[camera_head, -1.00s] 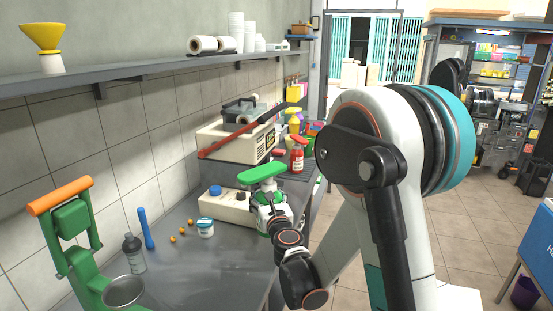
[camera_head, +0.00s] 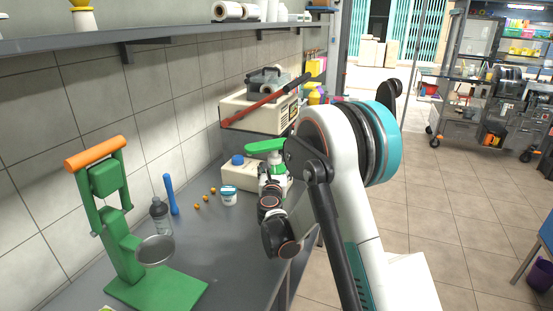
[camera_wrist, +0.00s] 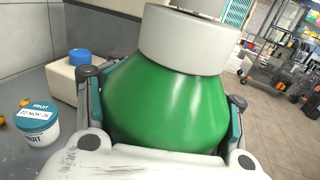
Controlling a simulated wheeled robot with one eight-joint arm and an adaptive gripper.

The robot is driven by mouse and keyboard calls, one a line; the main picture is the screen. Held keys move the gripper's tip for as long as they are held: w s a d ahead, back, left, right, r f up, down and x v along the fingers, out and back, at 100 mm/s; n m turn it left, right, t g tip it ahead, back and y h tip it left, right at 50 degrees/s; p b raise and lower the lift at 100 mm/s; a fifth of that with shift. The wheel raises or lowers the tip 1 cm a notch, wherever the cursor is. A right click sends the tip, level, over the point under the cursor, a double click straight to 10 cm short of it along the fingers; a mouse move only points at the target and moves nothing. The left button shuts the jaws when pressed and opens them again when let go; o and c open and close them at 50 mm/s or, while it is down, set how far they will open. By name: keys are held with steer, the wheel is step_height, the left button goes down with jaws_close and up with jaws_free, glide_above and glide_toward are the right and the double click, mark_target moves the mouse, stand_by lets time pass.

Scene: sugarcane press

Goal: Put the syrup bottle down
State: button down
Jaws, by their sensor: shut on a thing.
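The syrup bottle (camera_wrist: 165,100) is green with a white collar and fills the middle of the wrist view. In the head view its green pump top (camera_head: 266,146) shows above my gripper (camera_head: 271,183), partly hidden by my arm. My gripper (camera_wrist: 163,128) is shut around the bottle's body, with a finger on each side. The bottle looks upright, near the right edge of the grey counter (camera_head: 225,250). Its base is hidden, so I cannot tell whether it touches the counter.
A white fruit jar (camera_head: 229,196) stands left of the bottle, with several small orange balls (camera_head: 205,198) beside it. A beige box with a blue cap (camera_head: 208,178) is close behind. A green press (camera_head: 125,225), grey bottle (camera_head: 160,215) and blue stick (camera_head: 171,194) stand further left.

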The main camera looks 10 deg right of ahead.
step_height(320, 180, down, 11)
steer(key=b, duration=0.3)
steer(key=shift+b, duration=0.35)
steer(key=shift+c, duration=1.9)
jaws_free()
